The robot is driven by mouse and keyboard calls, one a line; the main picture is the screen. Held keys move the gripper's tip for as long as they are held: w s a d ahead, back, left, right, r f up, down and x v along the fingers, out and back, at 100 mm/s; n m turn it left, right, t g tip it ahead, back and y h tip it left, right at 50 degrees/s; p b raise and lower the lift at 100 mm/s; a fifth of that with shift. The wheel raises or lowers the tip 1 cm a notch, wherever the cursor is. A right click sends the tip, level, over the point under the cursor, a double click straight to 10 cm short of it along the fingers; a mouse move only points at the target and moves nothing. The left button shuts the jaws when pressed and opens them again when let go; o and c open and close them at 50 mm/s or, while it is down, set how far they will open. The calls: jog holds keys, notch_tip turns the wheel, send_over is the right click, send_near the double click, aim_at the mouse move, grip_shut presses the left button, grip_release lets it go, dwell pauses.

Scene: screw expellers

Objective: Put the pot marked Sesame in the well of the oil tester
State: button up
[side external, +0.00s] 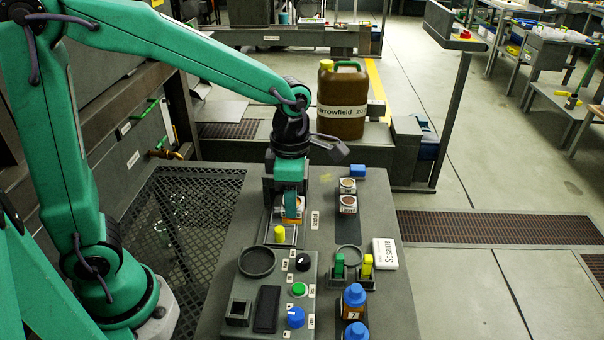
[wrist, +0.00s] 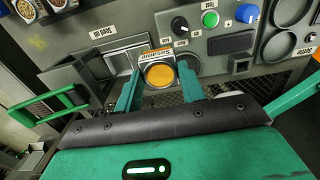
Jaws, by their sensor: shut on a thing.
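The pot is partly hidden in the side view. It is over the grey bench, behind the oil tester panel (side external: 285,325). The tester has a round dish-like well (side external: 257,262) and a square socket (side external: 238,313). A white card marked Sesame (side external: 385,254) lies at the right. Two small pots (side external: 348,204) stand farther back, their labels unreadable.
A yellow-topped piece (side external: 280,234) stands near the gripper. Green and yellow pieces (side external: 367,267) stand in holders beside a ring (side external: 349,258). Blue-capped bottles (side external: 355,297) stand at the front. A brown jerrycan (side external: 341,101) is behind. The tester carries knobs and a green button (side external: 299,290).

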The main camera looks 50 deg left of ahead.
jog(key=s+a+f+m, duration=0.2)
jog(key=s+m, duration=0.4)
jog(key=s, duration=0.2)
dwell(0.4)
jog(key=shift+f, duration=0.3)
jog(key=shift+f, duration=2.2)
jog(key=shift+f, duration=1.1)
dwell(1.7)
jog(key=o, duration=1.6)
jog(key=shift+r, duration=0.1)
